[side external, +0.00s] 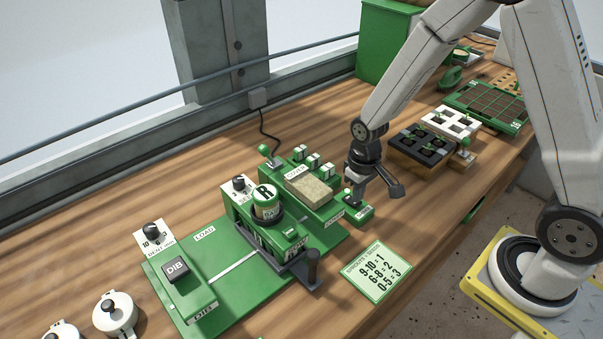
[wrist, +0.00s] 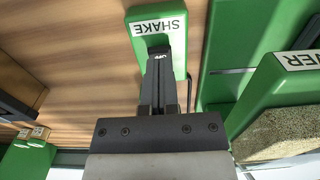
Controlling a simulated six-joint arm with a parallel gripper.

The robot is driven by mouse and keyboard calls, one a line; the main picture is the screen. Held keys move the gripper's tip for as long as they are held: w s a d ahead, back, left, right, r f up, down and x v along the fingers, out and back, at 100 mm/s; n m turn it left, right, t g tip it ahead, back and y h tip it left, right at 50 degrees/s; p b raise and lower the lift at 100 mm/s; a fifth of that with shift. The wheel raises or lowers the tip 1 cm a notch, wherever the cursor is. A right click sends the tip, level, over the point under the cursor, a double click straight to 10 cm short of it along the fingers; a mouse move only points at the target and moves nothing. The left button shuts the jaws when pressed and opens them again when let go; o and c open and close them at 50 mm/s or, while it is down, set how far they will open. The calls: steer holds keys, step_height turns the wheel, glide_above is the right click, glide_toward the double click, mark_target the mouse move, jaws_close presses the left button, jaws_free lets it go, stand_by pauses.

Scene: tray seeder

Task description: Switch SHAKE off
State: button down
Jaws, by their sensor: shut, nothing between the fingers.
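The green SHAKE box (wrist: 148,46), with a white SHAKE label (wrist: 160,25), is in the upper middle of the wrist view. It appears in the side external view as a small green block (side external: 362,214) at the near right end of the seeder. My gripper (wrist: 158,56) is shut and empty, its fingertips over the box just beside the label. In the side external view my gripper (side external: 351,200) points down at this block. The fingers hide the switch itself, so its position and any contact cannot be told.
The green COVER unit (side external: 325,212) with a tan block (side external: 313,191) stands close to the left of my gripper. A green number card (side external: 379,271) lies in front. Black and white trays (side external: 420,145) stand to the right. Bare wood (side external: 410,215) lies between.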

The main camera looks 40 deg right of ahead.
steer(key=shift+f, duration=0.7)
stand_by(0.6)
steer(key=shift+r, duration=3.55)
steer(key=s+r+t, duration=0.2)
steer(key=s+r, duration=0.2)
steer(key=s, duration=0.3)
steer(key=shift+s+a+t, duration=0.2)
steer(key=shift+a+t, duration=0.05)
steer(key=shift+t, duration=0.05)
